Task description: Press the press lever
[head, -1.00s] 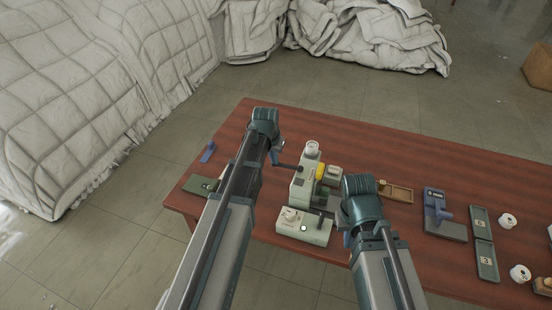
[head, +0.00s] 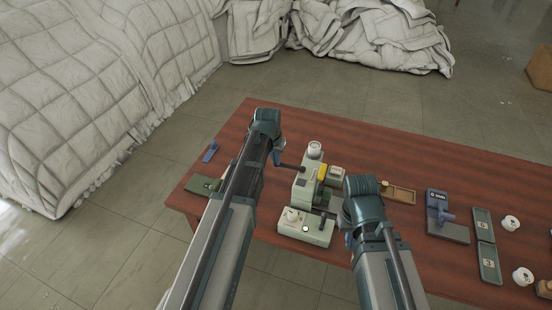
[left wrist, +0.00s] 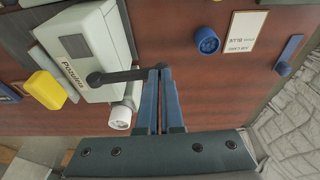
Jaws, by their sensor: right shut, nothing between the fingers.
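The press (head: 305,187) is a pale machine with a white round top, standing at the left part of the table. Its dark press lever (head: 291,167) sticks out to the left in the head view. In the left wrist view the lever (left wrist: 120,75) runs from a round pivot on the labelled pale housing (left wrist: 88,50) to my fingertips. My left gripper (head: 276,158) is at the lever's free end; its blue fingers (left wrist: 160,70) are close together there. Whether they grip the lever is unclear. My right gripper (head: 349,240) is shut and empty, mostly hidden by its arm, right of the press.
A pale box with a knob (head: 305,226) sits in front of the press. A blue piece (head: 210,151) lies far left.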

